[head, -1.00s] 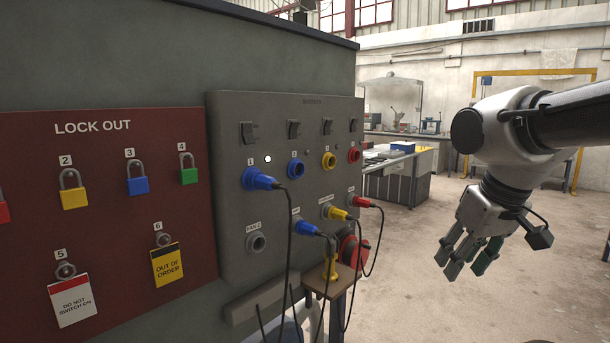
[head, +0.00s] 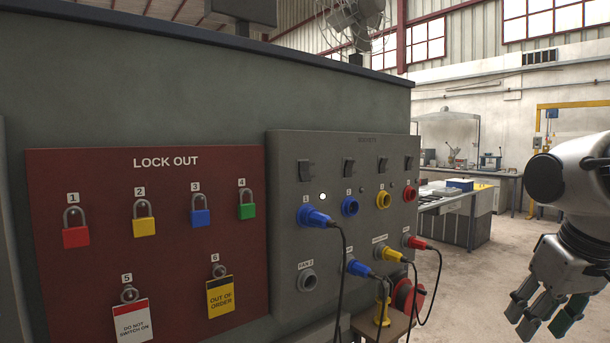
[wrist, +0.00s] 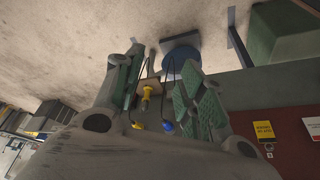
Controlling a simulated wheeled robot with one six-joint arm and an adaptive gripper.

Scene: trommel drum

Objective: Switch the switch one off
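Switch one (head: 306,171) is a dark rocker switch at the upper left of the grey socket panel (head: 290,235), above the number 1 label. A blue plug (head: 314,216) sits in the socket below it. A small white light (head: 323,196) shows beside the label. Which way the rocker is tipped is too small to tell. My gripper (head: 540,318) hangs at the lower right in the head view, well to the right of the panel, pointing down. In the wrist view its fingers (wrist: 155,95) are spread apart with nothing between them.
A red lock out board (head: 90,270) with padlocks and tags is left of the panel. Cables hang from the plugs in front of the panel. A small wooden stand (head: 395,325) is below it. Open floor (head: 480,285) lies between panel and arm.

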